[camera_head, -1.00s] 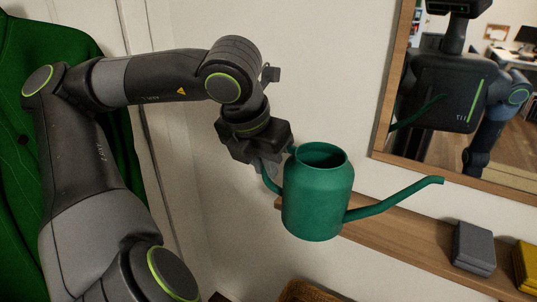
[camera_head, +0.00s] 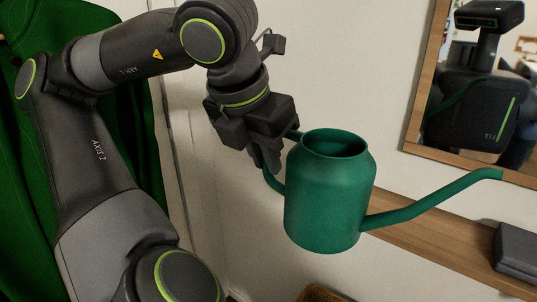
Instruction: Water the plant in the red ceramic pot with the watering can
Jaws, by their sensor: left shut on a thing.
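A green watering can (camera_head: 325,200) hangs upright in the middle of the head view, its long spout pointing right and slightly up. My left gripper (camera_head: 268,160) is shut on the can's handle, on the can's left side. The can is held in the air in front of a wooden shelf. Its inside is dark, so I cannot tell whether it holds water. The red ceramic pot and its plant are not in view. My right gripper is not in view.
The wooden shelf (camera_head: 430,240) runs along the wall behind the spout. A grey box-like thing (camera_head: 516,252) sits on it at the right edge. A wood-framed mirror (camera_head: 475,100) hangs above and reflects me. A green garment (camera_head: 20,200) hangs at the left.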

